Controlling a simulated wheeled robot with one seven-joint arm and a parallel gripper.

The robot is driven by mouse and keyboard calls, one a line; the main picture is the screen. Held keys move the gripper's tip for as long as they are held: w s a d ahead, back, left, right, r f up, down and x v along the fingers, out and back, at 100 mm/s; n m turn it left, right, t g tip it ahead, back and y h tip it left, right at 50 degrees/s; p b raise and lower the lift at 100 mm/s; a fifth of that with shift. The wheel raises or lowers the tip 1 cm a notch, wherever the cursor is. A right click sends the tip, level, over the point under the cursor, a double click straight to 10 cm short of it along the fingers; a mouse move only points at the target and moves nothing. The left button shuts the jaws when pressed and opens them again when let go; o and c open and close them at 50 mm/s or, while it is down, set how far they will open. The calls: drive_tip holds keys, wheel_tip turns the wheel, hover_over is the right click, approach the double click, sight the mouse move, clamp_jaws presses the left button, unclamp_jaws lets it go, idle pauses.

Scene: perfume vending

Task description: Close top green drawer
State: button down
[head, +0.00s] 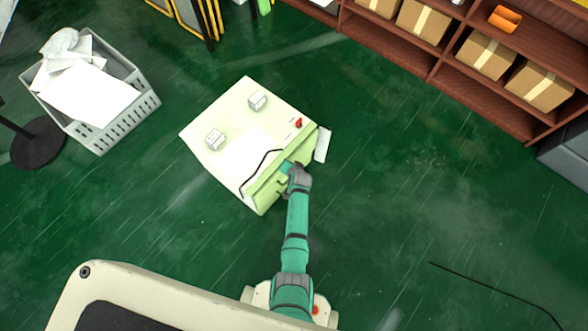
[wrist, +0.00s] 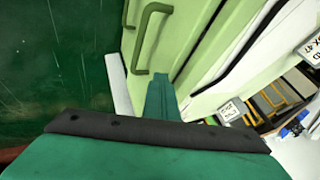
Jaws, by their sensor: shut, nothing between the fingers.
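The pale green cabinet (head: 228,112) stands on the floor in the middle of the head view. Its drawer side faces lower right. The top green drawer (head: 262,196) shows there as a green front, with a dark line between it and the white top. In the wrist view the green front (wrist: 185,30) fills the upper middle, with a green handle (wrist: 150,50). A dark line runs along its right side; I cannot tell how far the drawer stands out. My gripper (head: 286,168) is shut and empty at the drawer front. In the wrist view its fingers (wrist: 161,92) overlap the front; contact is unclear.
Small white boxes (head: 257,101) and a red item (head: 298,122) sit on the cabinet. A white panel (head: 322,145) sticks out at its right corner. A grey basket of papers (head: 135,112) stands left. Brown shelves (head: 490,98) with cartons line the upper right. Floor at right is mostly clear.

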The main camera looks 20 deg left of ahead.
drive_tip(key=shift+s, duration=0.1)
drive_tip(key=shift+s+d, duration=0.1)
drive_tip(key=shift+d, duration=0.3)
drive_tip(key=s+d+f+v, duration=0.1)
drive_tip(key=d+v, duration=0.1)
drive_tip(key=v, duration=0.9)
approach(279, 176)
wheel_tip(279, 176, down, 4)
drive_tip(key=w, duration=0.2)
drive_tip(key=shift+w+a, duration=0.3)
drive_tip(key=shift+a, duration=0.25)
